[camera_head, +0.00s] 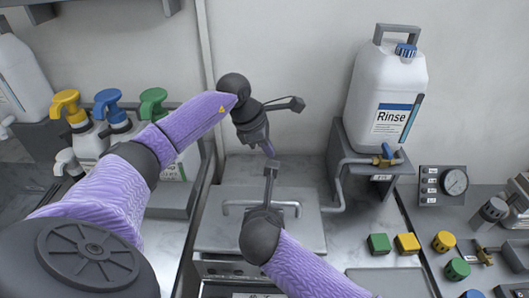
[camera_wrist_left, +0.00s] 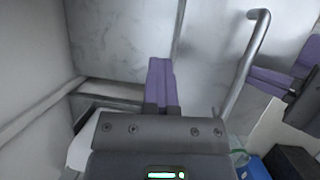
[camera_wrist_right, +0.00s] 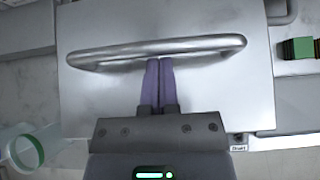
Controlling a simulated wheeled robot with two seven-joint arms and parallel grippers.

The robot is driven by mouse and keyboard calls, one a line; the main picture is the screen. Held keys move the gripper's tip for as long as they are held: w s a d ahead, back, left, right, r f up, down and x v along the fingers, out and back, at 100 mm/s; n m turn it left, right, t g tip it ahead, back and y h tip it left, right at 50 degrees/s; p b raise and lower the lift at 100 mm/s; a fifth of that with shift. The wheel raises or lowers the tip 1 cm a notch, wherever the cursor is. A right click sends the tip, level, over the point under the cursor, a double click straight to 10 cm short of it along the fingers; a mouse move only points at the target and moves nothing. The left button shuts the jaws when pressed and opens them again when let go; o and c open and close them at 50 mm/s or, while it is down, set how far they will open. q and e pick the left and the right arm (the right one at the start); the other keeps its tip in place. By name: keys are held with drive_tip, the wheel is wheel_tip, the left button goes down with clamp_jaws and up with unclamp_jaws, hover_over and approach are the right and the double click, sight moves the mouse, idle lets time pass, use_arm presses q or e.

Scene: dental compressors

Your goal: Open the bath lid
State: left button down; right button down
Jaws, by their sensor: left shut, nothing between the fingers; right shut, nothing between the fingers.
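The bath lid (camera_head: 222,235) is a flat grey metal plate lying level on the bath in the head view, with a bar handle (camera_head: 236,204) across it. My right gripper (camera_head: 271,166) is shut and empty over the lid. In the right wrist view, its purple fingertips (camera_wrist_right: 158,60) are at the near edge of the handle (camera_wrist_right: 110,54); whether they touch it I cannot tell. My left gripper (camera_head: 269,150) is shut and empty, behind the lid near the wall. In the left wrist view its fingers (camera_wrist_left: 160,75) are together, with a metal bar (camera_wrist_left: 245,65) to their right.
A white Rinse jug (camera_head: 385,90) stands on a grey stand right of the bath, with a tap (camera_head: 385,155) below. Pump bottles (camera_head: 120,125) stand at left.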

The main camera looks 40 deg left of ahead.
use_arm(q)
drive_tip(key=c, duration=1.3)
unclamp_jaws()
drive_tip(key=o, duration=0.7)
